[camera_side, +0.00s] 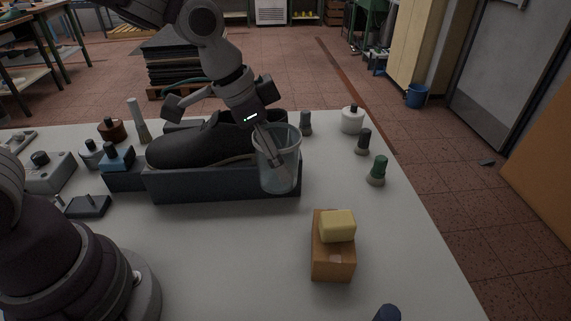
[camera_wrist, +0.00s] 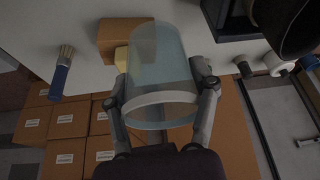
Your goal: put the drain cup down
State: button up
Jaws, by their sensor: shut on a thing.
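The drain cup (camera_side: 285,173) is a clear, bluish, see-through cup. In the side view it is roughly upright at the right end of the dark tray (camera_side: 225,187) that holds a black shoe last (camera_side: 190,147). My gripper (camera_side: 273,150) is shut on the cup from above. In the wrist view the cup (camera_wrist: 158,60) fills the middle, with a finger of my gripper (camera_wrist: 162,98) on each side of it. The cup overlaps the tray's end in the side view, and I cannot tell whether its base touches anything.
A brown box (camera_side: 332,262) with a yellow block (camera_side: 338,226) on it stands in front of the cup. Green-topped (camera_side: 377,170), dark-topped (camera_side: 363,142) and white (camera_side: 352,120) bottles stand to the right. A blue-handled brush (camera_wrist: 62,75) shows in the wrist view. The front table middle is clear.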

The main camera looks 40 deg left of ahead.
jog(key=s+d+f+m+g+y, duration=0.1)
jog(key=s+d+f+m+g, duration=0.25)
jog(key=m, duration=1.05)
jog(key=s+d+f+m+g+y, duration=0.15)
jog(key=s+m+g, duration=0.45)
jog(key=m, duration=0.9)
jog(key=shift+t, duration=0.75)
jog(key=x, duration=0.2)
jog(key=w+x, duration=0.1)
jog(key=x, duration=0.4)
jog(key=shift+w+a+f, duration=0.15)
jog(key=shift+w+f, duration=0.05)
jog(key=shift+f, duration=0.3)
jog(key=shift+f, duration=0.15)
jog(key=o, duration=1)
